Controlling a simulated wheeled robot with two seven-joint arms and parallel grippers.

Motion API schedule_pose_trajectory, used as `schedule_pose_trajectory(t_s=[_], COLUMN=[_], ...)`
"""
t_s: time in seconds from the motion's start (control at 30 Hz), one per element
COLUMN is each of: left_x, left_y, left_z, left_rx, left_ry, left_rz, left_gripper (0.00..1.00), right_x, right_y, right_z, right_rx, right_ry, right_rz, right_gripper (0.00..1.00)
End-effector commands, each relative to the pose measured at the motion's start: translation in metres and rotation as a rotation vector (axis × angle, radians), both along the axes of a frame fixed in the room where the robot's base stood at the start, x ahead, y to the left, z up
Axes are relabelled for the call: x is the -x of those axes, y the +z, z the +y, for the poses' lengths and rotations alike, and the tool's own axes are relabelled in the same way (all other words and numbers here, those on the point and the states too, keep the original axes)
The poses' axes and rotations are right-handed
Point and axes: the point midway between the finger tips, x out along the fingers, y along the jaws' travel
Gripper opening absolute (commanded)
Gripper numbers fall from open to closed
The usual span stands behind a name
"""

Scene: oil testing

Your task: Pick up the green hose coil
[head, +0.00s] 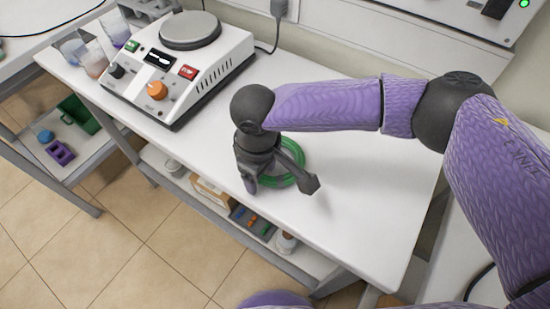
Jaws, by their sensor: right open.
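The green hose coil (301,151) lies on the white table (365,218), right of the hotplate device. My right gripper (281,186) is above the coil and hides much of its left and middle part. Its two dark fingers are spread apart, one over the coil's left side and one reaching past its lower right edge. I cannot tell whether the fingers touch the coil. My left gripper is not in view.
A white hotplate device (203,62) with an orange knob stands on the table's left half. Glass beakers (93,58) stand left of it. Lower shelves hold a cardboard box (211,196) and small items.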

Motion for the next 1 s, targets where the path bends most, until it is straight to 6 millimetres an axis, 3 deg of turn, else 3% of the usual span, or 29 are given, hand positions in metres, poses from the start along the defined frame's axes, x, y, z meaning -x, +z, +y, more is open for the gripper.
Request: schedule_pose_trajectory(t_s=[0.03,0.37,0.77,1.0], left_x=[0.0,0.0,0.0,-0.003], left_y=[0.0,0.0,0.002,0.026], left_z=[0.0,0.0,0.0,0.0], left_rx=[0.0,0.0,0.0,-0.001], left_ry=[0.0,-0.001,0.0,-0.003], left_rz=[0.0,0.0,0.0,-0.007], left_gripper=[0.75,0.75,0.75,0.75], right_x=[0.0,0.0,0.0,-0.001], right_y=[0.001,0.001,0.005,0.067], right_z=[0.0,0.0,0.0,0.001], right_rx=[0.0,0.0,-0.001,-0.003], right_ry=[0.0,0.0,0.0,0.0], right_rz=[0.0,0.0,-0.001,-0.004], right_gripper=[0.72,0.02,0.0,0.0])
